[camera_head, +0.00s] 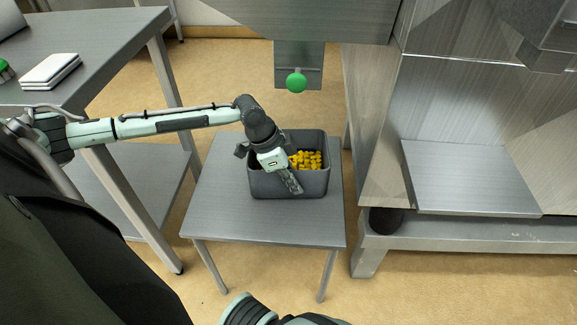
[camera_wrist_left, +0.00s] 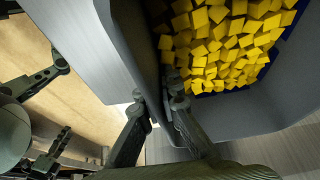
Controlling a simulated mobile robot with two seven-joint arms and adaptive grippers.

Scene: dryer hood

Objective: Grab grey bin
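The grey bin (camera_head: 290,185) stands upright on a small metal table and holds many yellow cubes (camera_head: 306,159). In the left wrist view its wall (camera_wrist_left: 135,45) and the yellow cubes (camera_wrist_left: 225,45) are close up.
The small metal table (camera_head: 225,218) has bare room left of the bin. A taller metal table (camera_head: 95,50) with white pads (camera_head: 50,70) stands at the left. The metal machine (camera_head: 480,100) stands close at the right. A green knob (camera_head: 297,83) hangs behind the bin.

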